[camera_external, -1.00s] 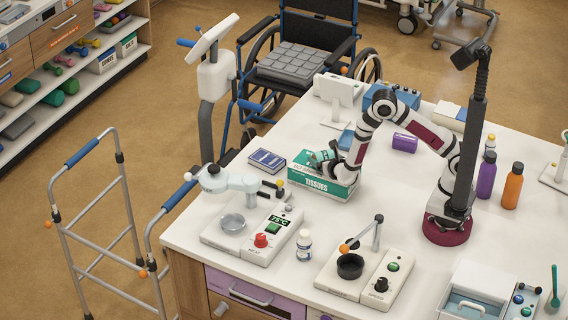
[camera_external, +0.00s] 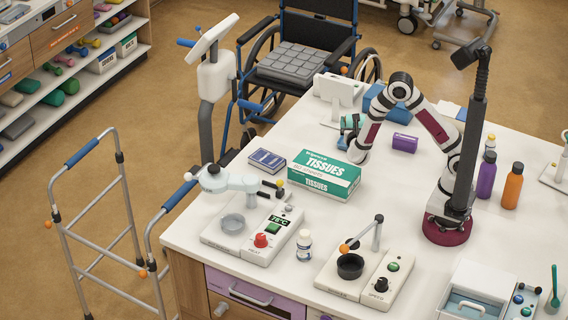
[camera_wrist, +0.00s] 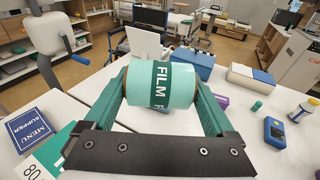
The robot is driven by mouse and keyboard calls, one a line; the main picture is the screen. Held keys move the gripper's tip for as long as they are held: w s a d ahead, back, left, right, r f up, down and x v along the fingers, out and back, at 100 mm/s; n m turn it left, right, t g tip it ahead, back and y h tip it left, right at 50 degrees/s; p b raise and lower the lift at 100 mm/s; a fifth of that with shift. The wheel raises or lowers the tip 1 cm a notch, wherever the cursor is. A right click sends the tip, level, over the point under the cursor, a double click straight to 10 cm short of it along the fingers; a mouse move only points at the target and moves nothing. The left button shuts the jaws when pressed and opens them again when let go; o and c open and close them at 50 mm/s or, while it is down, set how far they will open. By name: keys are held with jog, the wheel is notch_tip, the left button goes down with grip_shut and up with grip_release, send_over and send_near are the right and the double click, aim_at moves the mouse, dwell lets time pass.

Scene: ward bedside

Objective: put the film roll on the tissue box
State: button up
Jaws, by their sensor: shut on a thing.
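The film roll (camera_wrist: 175,88) is a mint-green cylinder with a dark green FILM label. My gripper (camera_wrist: 161,80) is shut on it, one finger at each end, in the wrist view. In the external view the film roll (camera_external: 350,122) is partly hidden by my wrist. It is held up, behind and to the right of the tissue box as seen there. The green and white tissue box (camera_external: 323,176) lies flat on the white table, with nothing on its top. A corner of the tissue box (camera_wrist: 42,162) shows at the lower left of the wrist view.
A blue menu card (camera_external: 267,160) lies left of the tissue box. A purple box (camera_external: 404,142) is to its right. A white stand (camera_external: 338,88) and a blue box (camera_external: 378,105) are at the back. A heater (camera_external: 252,235) and a small bottle (camera_external: 304,245) stand in front.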

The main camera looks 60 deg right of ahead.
jog(key=g, duration=0.1)
send_over(325, 167)
jog(key=shift+m+h, duration=0.3)
jog(key=shift+m, duration=0.1)
notch_tip(325, 167, down, 7)
jog(key=shift+f, duration=2.1)
jog(key=shift+f, duration=0.15)
jog(key=o, duration=1.3)
